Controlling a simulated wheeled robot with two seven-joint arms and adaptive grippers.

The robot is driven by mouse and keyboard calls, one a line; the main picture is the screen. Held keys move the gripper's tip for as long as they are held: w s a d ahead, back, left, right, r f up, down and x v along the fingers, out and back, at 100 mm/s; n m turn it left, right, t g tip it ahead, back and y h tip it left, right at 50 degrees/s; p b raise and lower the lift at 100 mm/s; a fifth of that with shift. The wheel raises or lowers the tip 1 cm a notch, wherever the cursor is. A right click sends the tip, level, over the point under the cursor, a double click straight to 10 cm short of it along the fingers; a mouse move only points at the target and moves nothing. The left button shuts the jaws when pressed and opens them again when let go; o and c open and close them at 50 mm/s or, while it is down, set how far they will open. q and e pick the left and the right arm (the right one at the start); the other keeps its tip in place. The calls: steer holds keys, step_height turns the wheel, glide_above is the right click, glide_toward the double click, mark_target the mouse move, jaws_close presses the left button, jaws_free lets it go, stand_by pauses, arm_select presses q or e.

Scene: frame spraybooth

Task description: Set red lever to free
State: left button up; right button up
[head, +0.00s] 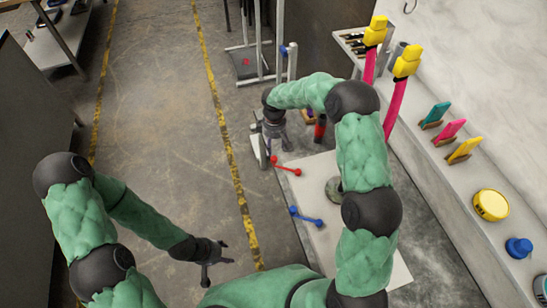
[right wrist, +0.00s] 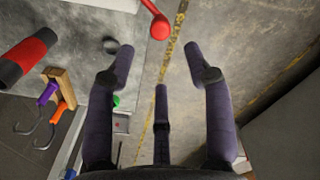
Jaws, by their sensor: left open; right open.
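The red lever (head: 286,167) has a ball at each end and lies over the pale panel (head: 317,178), slanting down to the right in the head view. In the right wrist view, its red knob (right wrist: 160,28) and part of its rod show at the top, ahead of my fingers. My right gripper (head: 277,146) is open, above and just behind the lever. Its spread fingers also show in the right wrist view (right wrist: 158,68), with nothing between them. My left gripper (head: 217,272) is open and empty over the floor at lower left. Any lever markings are too small to read.
A blue lever (head: 306,217) sits nearer on the panel. A red and black cylinder (head: 320,128) stands beside my right gripper. Purple (right wrist: 48,93) and orange (right wrist: 59,113) hooked tools are close by. A counter (head: 450,195) runs along the right.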

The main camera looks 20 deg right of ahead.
mark_target(274, 158)
step_height(274, 158, down, 10)
steer(key=b, duration=0.2)
steer(key=shift+r+b, duration=0.1)
steer(key=shift+b, duration=0.3)
steer(key=shift+c, duration=0.2)
jaws_close()
